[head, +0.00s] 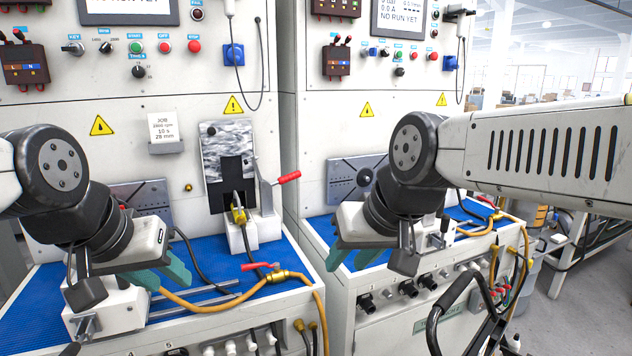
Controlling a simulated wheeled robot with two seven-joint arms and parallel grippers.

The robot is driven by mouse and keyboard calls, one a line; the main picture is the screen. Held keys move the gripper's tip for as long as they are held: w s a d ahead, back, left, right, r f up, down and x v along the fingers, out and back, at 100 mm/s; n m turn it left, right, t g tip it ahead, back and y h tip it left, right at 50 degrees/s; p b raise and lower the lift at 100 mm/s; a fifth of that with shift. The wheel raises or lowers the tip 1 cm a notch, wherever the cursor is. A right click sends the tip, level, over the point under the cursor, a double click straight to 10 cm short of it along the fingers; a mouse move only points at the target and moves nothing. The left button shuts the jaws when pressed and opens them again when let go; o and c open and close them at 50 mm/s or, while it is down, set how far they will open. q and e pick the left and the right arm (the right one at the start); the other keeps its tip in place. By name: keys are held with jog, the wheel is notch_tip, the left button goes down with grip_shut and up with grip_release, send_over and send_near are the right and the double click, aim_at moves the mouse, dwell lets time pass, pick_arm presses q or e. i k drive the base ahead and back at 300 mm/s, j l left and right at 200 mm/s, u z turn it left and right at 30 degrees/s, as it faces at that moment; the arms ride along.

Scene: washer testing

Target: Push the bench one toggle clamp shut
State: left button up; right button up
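The bench one toggle clamp (266,194) stands on the left bench, beside a grey plate with a dark block. Its red-tipped handle (288,178) sticks out to the right and slightly up. A yellow brass fitting (239,214) sits at the clamp's left. My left gripper (163,276) hangs low over the left bench, left of the clamp and apart from it. Its two teal fingertips show apart with nothing between them. My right gripper (342,252) is right of the clamp, near the gap between the benches.
A red-handled valve (262,266) on a yellow hose lies on the blue mat (210,258) in front of the clamp. A black cable runs beside it. The panel behind holds a card (162,127) and buttons. A second bench (400,310) stands at the right.

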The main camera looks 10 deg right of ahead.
aim_at(286, 178)
jog(key=l+z, duration=0.1)
jog(key=l, duration=0.15)
jog(key=i+j, duration=0.2)
jog(key=i, duration=0.3)
jog(key=i+j+u, duration=0.15)
jog(key=i, duration=0.3)
jog(key=j, duration=0.1)
